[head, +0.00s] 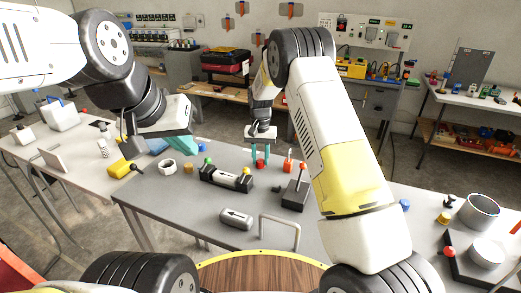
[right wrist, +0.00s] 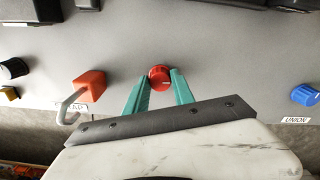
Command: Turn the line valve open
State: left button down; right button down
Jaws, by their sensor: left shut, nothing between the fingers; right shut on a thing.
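My right gripper (head: 261,153) points down over the grey table. Its teal fingers are shut on a small round red cap (head: 260,163). In the right wrist view the red cap (right wrist: 160,78) sits between the fingertips, by the grey surface. A dark block with a red-knobbed lever (head: 296,192) stands to the right, nearer me. A dark fitting with a silver middle and green and yellow knobs (head: 227,178) lies left of the cap. I cannot tell from labels which is the line valve. My left gripper (head: 183,145) is shut and empty at the table's left.
An orange block with a grey hook (right wrist: 90,86) is close beside the right fingers. A silver cylinder with an arrow (head: 236,218) and a grey handle (head: 280,228) are nearer. A yellow piece (head: 121,168) and white ring (head: 167,167) lie left. The blue union (right wrist: 305,95) sits apart.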

aim_at(261, 161)
jog(key=shift+r+m, duration=0.1)
jog(key=shift+m, duration=0.3)
jog(key=c, duration=1.1)
grip_release()
jog(key=shift+o, duration=0.2)
jog(key=shift+r, duration=3.85)
jog(key=shift+r, duration=0.1)
